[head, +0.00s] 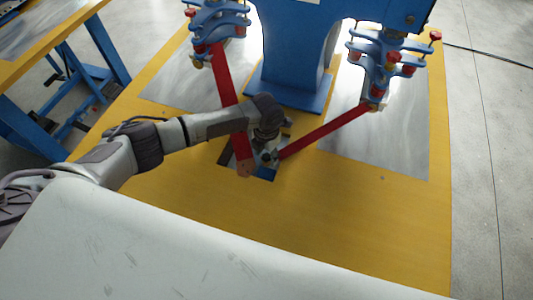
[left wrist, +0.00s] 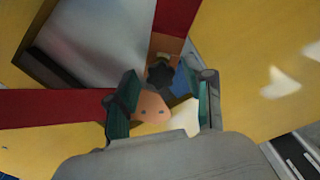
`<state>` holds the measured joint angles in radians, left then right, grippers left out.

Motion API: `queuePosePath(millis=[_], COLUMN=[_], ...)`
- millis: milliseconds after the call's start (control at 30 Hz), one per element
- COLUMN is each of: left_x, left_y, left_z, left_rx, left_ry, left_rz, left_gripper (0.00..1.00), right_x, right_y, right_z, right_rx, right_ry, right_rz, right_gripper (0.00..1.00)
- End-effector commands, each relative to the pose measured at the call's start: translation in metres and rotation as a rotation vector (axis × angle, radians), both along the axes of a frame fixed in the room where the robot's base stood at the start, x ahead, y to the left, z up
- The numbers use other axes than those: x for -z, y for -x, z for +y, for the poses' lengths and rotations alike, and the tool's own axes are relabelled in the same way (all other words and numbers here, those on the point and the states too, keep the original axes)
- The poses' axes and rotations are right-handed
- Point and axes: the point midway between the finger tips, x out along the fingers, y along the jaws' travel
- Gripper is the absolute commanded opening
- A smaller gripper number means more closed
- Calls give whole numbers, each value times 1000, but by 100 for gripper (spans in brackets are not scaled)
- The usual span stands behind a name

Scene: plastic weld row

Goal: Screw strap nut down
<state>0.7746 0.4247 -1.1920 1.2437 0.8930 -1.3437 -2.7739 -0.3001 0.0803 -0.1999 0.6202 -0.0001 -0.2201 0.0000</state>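The strap nut seems to be the dark lobed knob (left wrist: 160,74) in the left wrist view, just ahead of my left gripper (left wrist: 163,100). The gripper's two fingers are apart, with gaps to either side of the knob. A copper-coloured plate end (left wrist: 150,108) shows between the fingers. Red straps (left wrist: 50,110) run in from the left and the top of that view. In the head view my left gripper (head: 267,155) points down where the left red strap (head: 227,85) and the right red strap (head: 330,131) come together; the nut cannot be made out there. My right gripper is not in view.
A blue machine (head: 295,70) stands behind on the yellow table (head: 350,225), with blue clamp clusters with red knobs (head: 380,65) left and right. Grey metal plates (head: 400,130) lie on the table. Another yellow table (head: 50,25) stands at upper left. The front right of the table is clear.

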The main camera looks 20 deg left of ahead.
Motion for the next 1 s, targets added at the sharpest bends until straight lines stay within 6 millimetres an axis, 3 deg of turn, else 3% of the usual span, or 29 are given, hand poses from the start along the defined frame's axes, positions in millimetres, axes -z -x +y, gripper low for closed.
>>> queuePosePath(millis=[267,1000], left_x=[-2,-3], left_y=[0,2], left_z=[0,-1], left_rx=[-54,-1483], left_ry=[0,0], left_rz=[1,3], left_gripper=[52,52], right_x=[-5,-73], right_y=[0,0], right_z=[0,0], right_rx=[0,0], right_ry=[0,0], right_rz=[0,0], right_gripper=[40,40])
